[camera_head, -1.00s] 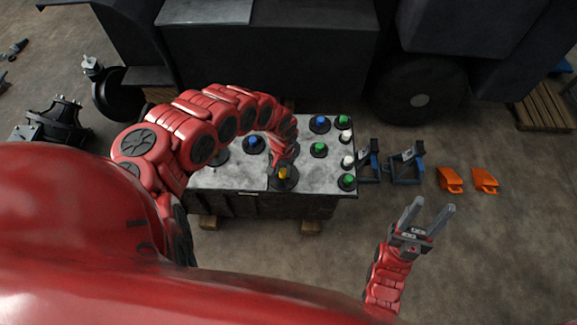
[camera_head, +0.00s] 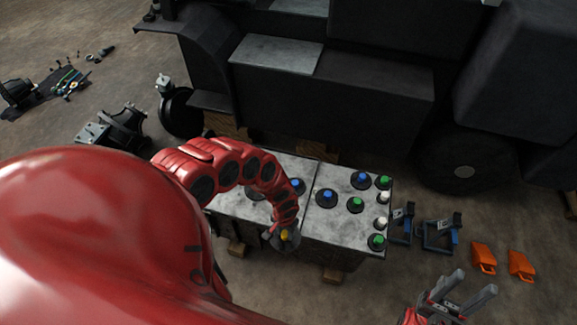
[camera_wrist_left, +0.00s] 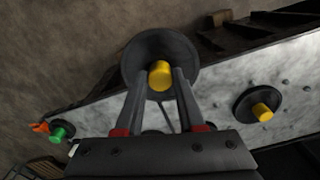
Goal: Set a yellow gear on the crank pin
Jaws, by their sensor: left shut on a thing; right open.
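My left gripper (camera_head: 283,226) is shut on a yellow gear (camera_head: 287,238), a dark disc with a yellow hub, at the front edge of the grey-topped table. In the left wrist view this gear (camera_wrist_left: 146,50) sits between the fingertips (camera_wrist_left: 158,84), with floor behind much of it. A second yellow gear (camera_wrist_left: 262,112) lies on the table in that view. My right gripper (camera_head: 468,287) is open and empty over the floor at the lower right. I cannot make out the crank pin in either view.
The table (camera_head: 320,232) also bears blue-hubbed gears (camera_head: 327,197), green-hubbed gears (camera_head: 356,203) and white pieces (camera_head: 381,223). Blue stands (camera_head: 437,235) and orange pieces (camera_head: 483,256) are right of it. The dark forklift (camera_head: 350,100) stands behind. A dark machine part (camera_head: 120,130) is on the left floor.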

